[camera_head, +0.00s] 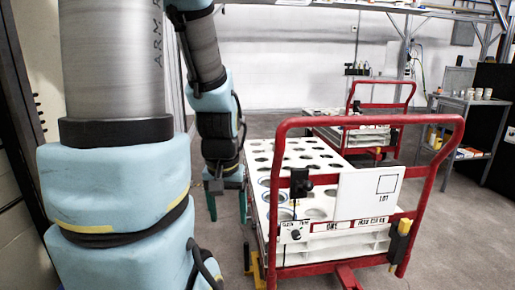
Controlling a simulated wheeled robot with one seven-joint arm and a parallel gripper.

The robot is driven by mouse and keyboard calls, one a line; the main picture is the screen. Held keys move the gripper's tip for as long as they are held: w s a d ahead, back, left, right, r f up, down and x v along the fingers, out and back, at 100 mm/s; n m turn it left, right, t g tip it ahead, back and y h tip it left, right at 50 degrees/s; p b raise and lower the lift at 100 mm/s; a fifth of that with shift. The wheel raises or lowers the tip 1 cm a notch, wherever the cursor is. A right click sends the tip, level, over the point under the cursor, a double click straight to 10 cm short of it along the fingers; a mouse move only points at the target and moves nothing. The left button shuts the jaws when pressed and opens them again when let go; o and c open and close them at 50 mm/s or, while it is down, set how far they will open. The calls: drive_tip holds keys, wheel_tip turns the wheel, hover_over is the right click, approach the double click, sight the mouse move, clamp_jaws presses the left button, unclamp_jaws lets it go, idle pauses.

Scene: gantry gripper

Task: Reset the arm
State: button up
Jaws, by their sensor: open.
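My arm stands large at the left of the head view, in grey tube sections and light blue padded covers. It bends over at the top and hangs down to my gripper (227,207), which points at the floor. The two teal fingers are apart, with nothing visible between them. The gripper is just left of the white rack on the near cart, and I cannot tell the exact gap between them.
A red-framed cart (440,165) carries a white rack (300,160) with round holes, some of them ringed in blue. A second red cart (382,107) stands behind it. A grey shelf unit (470,102) with small items is at the right. Grey floor (440,240) is open at the right.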

wheel_tip(320, 180, up, 18)
drive_tip(key=p, duration=1.5)
drive_tip(key=shift+p, duration=0.4)
